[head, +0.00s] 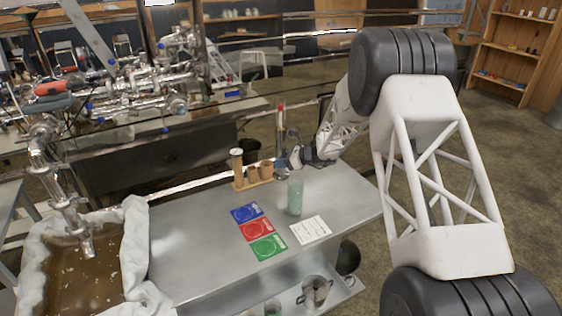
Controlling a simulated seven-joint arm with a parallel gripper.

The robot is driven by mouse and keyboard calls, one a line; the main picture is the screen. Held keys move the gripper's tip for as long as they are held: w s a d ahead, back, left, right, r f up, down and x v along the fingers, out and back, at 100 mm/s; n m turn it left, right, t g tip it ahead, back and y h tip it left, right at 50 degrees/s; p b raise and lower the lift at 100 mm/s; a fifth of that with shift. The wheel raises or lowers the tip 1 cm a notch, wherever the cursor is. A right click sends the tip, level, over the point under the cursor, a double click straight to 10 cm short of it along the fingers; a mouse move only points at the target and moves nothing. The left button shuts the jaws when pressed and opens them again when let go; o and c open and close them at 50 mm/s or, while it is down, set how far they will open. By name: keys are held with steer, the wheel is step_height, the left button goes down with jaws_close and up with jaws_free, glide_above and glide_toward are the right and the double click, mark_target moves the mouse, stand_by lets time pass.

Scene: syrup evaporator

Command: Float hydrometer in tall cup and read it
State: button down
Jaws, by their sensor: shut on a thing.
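My gripper (284,162) is over the back edge of the metal table, just right of the wooden rack. It is shut on a slim upright stem with a red band near its top (281,118), which looks like the hydrometer. The stem's lower end is hidden or too small to make out. I cannot tell which vessel is the tall cup. A tall brown cylinder (237,166) stands at the rack's left end, apart from my gripper. A pale green bottle or jar (295,197) stands on the table in front of my gripper.
The wooden rack (256,184) also holds shorter brown cups. Blue (246,213), red (255,229) and green (268,247) cards and a white printed sheet (310,230) lie on the table. A cloth-lined pan of brown liquid (75,272) is at left. The table's left part is clear.

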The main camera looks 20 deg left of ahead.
steer(key=shift+r, duration=0.1)
steer(key=shift+w+d, duration=0.3)
steer(key=shift+d, duration=0.45)
steer(key=w+d+m+t+h, duration=0.1)
steer(key=w+d+m+t, duration=0.25)
steer(key=d, duration=0.85)
steer(key=w+d+m+t+h, duration=0.2)
steer(key=d+m+t, duration=0.25)
steer(key=d, duration=0.85)
steer(key=s+d+f+m+t+h, duration=0.1)
steer(key=s+d+m+t+h, duration=0.1)
steer(key=d, duration=0.7)
steer(key=s+d+f+m+t+h, duration=0.1)
steer(key=s+d+m+t+h, duration=0.15)
steer(key=d, duration=0.65)
steer(key=s+a+r+n+g+y, duration=0.2)
steer(key=s+a+n+g, duration=0.2)
steer(key=s, duration=1.1)
steer(key=s+a+r+n+g+y, duration=0.1)
steer(key=s+a+n+g+y, duration=0.2)
steer(key=s+a, duration=0.8)
steer(key=s+a+r+n+g+y, duration=0.2)
steer(key=s+a+n+g, duration=0.3)
steer(key=s, duration=1.4)
steer(key=shift+s+a+r, duration=0.25)
steer(key=shift+a+r, duration=0.05)
steer(key=shift+a, duration=1.4)
